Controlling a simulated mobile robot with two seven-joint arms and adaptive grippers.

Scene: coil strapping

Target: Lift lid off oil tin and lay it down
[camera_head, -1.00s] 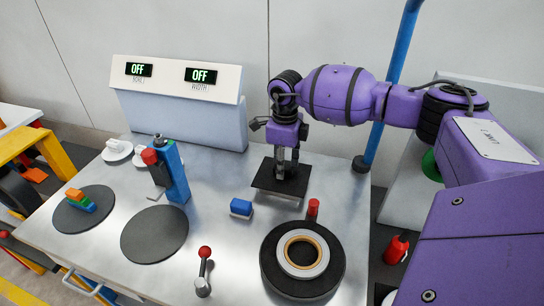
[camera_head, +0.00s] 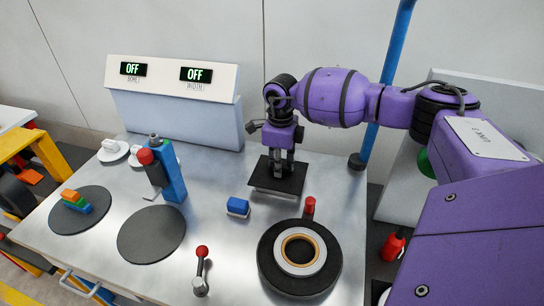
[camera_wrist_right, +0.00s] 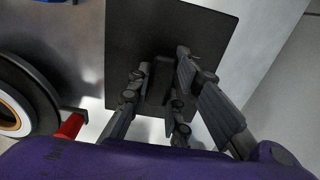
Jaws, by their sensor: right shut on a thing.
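The lid, a flat black square plate (camera_head: 262,184), is at the back right of the metal table. My right gripper (camera_head: 283,172) points down over its middle. In the right wrist view the fingers (camera_wrist_right: 160,92) are shut on a small dark upright handle on the lid (camera_wrist_right: 190,28). A light strip shows under the lid's front edge in the head view. The oil tin cannot be made out below the lid, and I cannot tell whether the lid is raised. My left gripper is not in view.
A red cylinder (camera_head: 310,206) and a black disc with a ringed coil (camera_head: 266,262) stand in front of the lid. A blue block (camera_head: 238,207), a red-knobbed lever (camera_head: 201,270) and a blue tool (camera_head: 173,172) are to the left. A white panel (camera_head: 175,105) stands behind.

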